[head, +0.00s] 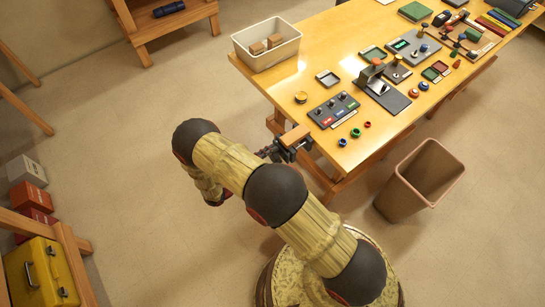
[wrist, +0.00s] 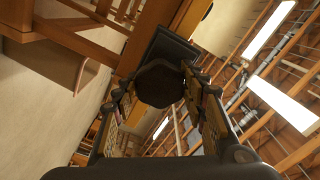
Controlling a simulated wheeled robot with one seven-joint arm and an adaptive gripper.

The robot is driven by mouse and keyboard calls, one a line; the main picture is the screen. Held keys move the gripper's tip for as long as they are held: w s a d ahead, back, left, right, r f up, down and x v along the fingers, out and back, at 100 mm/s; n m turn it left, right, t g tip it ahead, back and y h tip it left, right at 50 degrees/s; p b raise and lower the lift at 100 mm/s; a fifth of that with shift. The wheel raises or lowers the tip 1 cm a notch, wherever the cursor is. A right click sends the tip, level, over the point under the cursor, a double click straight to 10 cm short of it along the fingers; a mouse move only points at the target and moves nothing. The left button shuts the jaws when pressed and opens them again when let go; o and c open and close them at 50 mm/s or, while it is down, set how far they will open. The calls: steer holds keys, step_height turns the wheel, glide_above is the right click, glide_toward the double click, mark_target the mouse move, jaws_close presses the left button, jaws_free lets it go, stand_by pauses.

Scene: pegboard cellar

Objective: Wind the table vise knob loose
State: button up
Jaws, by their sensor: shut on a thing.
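The table vise (head: 290,144) is dark, with a wooden block on top, and is fixed at the near left edge of the wooden table. Its dark screw points left toward my arm, and my arm hides the screw's outer end. In the wrist view the dark, many-sided knob (wrist: 160,85) sits between the two fingers of my gripper (wrist: 163,95), with the dark vise body (wrist: 172,47) just beyond it. My gripper is shut on the knob.
The wooden table (head: 325,55) carries a pale bin (head: 265,58) with blocks, a switch panel (head: 333,109) and several small parts. A brown waste bin (head: 405,195) stands on the floor near the table's front. A yellow toolbox (head: 42,272) is at lower left. Floor left of my arm is clear.

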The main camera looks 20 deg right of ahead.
steer(key=o, duration=1.1)
steer(key=shift+o, duration=0.4)
steer(key=v, duration=1.2)
